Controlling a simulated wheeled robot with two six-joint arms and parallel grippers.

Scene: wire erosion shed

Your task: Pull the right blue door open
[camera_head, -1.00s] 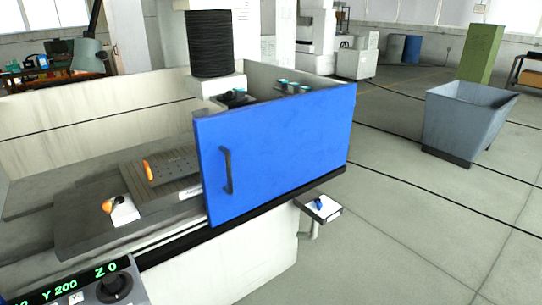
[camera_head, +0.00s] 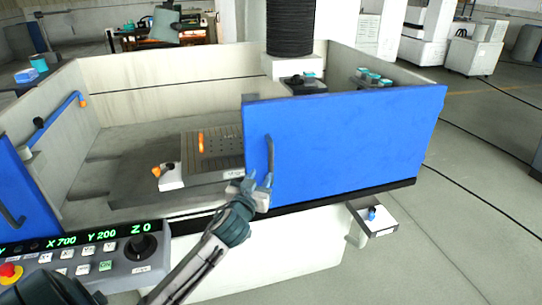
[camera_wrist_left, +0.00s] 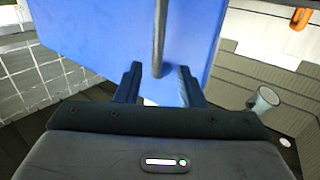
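The right blue door (camera_head: 350,145) covers the right part of the machine's front in the head view. Its dark vertical bar handle (camera_head: 269,157) is near its left edge. My left gripper (camera_head: 257,181) is at the handle's lower end. In the left wrist view, the handle (camera_wrist_left: 159,38) runs down toward the gap between the two spread fingers (camera_wrist_left: 160,82), in front of the blue door (camera_wrist_left: 110,40). The fingers are open, with room on both sides of the bar; I cannot tell how deep it sits between them. My right gripper is out of view.
A left blue door (camera_head: 24,195) stands at the left edge. A control panel (camera_head: 95,258) with knob and buttons is at the lower left. A small shelf (camera_head: 374,218) sticks out below the right door.

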